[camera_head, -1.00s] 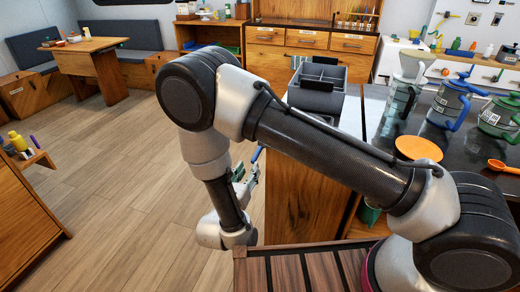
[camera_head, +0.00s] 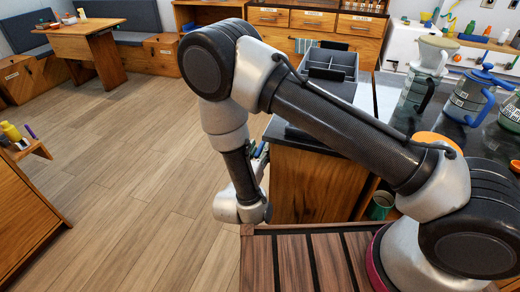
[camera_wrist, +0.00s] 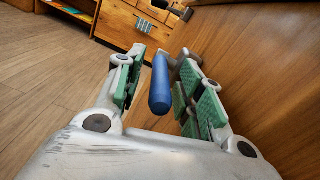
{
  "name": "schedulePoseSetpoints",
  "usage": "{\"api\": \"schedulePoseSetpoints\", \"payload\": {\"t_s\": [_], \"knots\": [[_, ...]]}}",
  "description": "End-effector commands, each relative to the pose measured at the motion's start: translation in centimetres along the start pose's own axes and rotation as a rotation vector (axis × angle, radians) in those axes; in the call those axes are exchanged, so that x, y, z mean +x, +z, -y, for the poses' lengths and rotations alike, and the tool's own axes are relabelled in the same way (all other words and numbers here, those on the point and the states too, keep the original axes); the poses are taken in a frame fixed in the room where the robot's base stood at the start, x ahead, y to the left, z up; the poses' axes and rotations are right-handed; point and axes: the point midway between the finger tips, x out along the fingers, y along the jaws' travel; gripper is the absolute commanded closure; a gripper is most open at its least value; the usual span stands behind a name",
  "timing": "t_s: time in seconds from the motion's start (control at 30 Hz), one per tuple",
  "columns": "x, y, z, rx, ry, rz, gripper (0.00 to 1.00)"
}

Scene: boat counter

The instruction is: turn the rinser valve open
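A blue cylindrical handle (camera_wrist: 160,85) on a dark bracket (camera_wrist: 184,62) stands out by the wooden counter side in the wrist view. It looks like the valve lever; the rest of the valve is not clear. My gripper (camera_wrist: 160,76) is open, with its green-padded fingers on either side of the handle. The handle lies closer to the right finger, and I cannot tell whether they touch. In the head view a small bit of blue (camera_head: 260,150) shows at the counter's left side, and my arm hides most of the gripper.
The wooden counter (camera_head: 312,185) stands right of my gripper. On it are a grey divided bin (camera_head: 330,72) and several jugs, including a blue-lidded one (camera_head: 470,97). A dark slatted top (camera_head: 310,262) is in front. The floor (camera_head: 120,160) to the left is clear.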

Motion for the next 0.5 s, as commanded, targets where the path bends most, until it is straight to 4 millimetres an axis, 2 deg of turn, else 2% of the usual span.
{"api": "schedulePoseSetpoints", "payload": {"t_s": [0.03, 0.2, 0.5], "knots": [[0.00, 0.00, 0.00, 0.000, 0.000, 0.000, 0.73], [0.00, 0.00, -0.01, 0.000, 0.000, 0.000, 1.00], [0.09, 0.37, 0.00, 0.004, 0.005, -0.031, 1.00]]}}
